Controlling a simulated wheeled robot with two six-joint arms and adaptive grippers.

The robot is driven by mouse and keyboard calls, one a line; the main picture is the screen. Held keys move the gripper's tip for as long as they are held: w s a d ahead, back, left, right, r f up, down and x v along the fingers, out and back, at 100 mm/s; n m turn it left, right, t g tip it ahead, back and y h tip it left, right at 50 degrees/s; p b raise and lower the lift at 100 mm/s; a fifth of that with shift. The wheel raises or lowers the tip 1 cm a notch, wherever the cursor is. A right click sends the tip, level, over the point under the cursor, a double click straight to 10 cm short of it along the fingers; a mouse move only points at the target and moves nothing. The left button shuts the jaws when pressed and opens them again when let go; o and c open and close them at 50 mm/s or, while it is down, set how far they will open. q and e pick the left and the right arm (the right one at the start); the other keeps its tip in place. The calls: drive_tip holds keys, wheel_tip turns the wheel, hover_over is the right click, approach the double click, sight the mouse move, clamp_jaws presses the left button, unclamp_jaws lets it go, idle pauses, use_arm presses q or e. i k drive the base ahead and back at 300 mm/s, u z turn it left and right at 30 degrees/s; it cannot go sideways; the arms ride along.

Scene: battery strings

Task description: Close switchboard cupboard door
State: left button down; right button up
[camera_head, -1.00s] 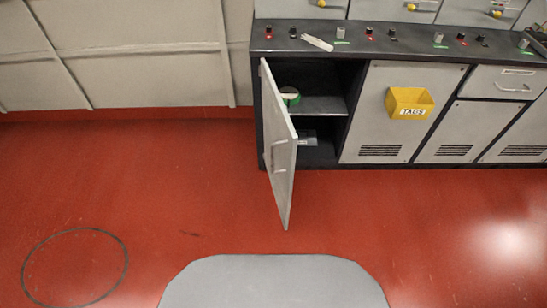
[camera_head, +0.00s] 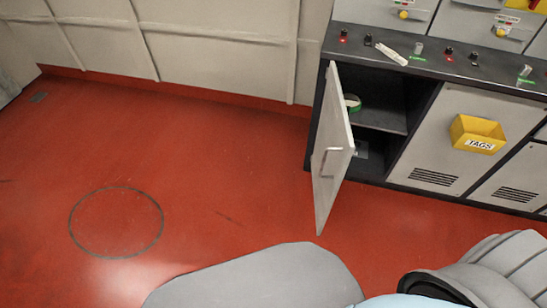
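The switchboard cupboard door (camera_head: 332,150) is a pale grey panel standing wide open, hinged at the left side of the cupboard. Its handle (camera_head: 328,160) is a thin bar on the face turned toward the left. Neither gripper shows in the view. Part of my own arm shows at the lower right, well apart from the door.
The switchboard counter (camera_head: 455,62) carries switches, lights and a white strip. A yellow TAGS bin (camera_head: 477,134) sticks out from the panel right of the opening. The red floor (camera_head: 230,200) left of and before the door is clear. A pale wall (camera_head: 210,45) stands behind.

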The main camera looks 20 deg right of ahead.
sight(319, 159)
drive_tip(key=u, duration=0.1)
drive_tip(key=i, duration=0.9)
drive_tip(key=z, duration=2.3)
